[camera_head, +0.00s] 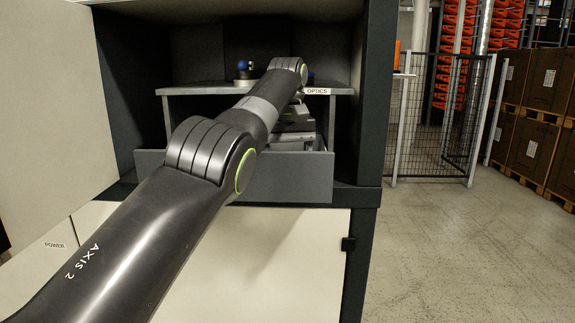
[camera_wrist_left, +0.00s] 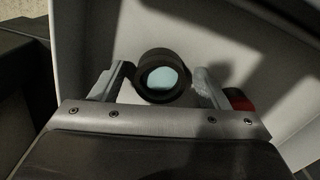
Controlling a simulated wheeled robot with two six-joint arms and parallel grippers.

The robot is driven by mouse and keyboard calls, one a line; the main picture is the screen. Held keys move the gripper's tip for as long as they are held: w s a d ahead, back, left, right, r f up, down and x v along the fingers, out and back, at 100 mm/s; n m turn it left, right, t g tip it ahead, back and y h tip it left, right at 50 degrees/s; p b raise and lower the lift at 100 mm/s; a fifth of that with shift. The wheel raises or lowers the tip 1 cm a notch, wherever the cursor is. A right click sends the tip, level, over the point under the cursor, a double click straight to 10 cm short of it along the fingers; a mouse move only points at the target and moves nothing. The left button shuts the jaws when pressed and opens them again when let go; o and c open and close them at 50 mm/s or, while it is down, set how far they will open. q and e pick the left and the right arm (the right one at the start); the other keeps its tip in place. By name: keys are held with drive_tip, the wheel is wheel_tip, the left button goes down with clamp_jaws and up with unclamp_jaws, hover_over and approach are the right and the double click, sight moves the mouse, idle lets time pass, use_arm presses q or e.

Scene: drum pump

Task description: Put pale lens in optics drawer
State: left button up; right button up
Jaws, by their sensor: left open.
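The pale lens (camera_wrist_left: 169,79) is a pale blue-green glass in a round black mount, seen in the left wrist view. It sits between the two fingertips of my left gripper (camera_wrist_left: 163,71), which is open, with the fingers on either side of it. The pale surface around the lens looks like the inside of the drawer. In the head view the optics drawer (camera_head: 291,182) is pulled out under a shelf edge labelled OPTICS (camera_head: 317,91). My left gripper (camera_head: 293,135) is low behind the drawer front there, partly hidden by my arm. The lens is hidden in that view.
A blue-topped item (camera_head: 243,70) stands on the shelf (camera_head: 195,90) above the drawer. The dark cabinet side wall (camera_head: 372,100) is close on the right. A red thing (camera_wrist_left: 238,100) is beside the right finger in the wrist view. Open floor lies right of the cabinet.

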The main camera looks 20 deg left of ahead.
wheel_tip(320, 180, up, 12)
drive_tip(key=p, duration=1.1)
drive_tip(key=shift+s+a+f, duration=0.1)
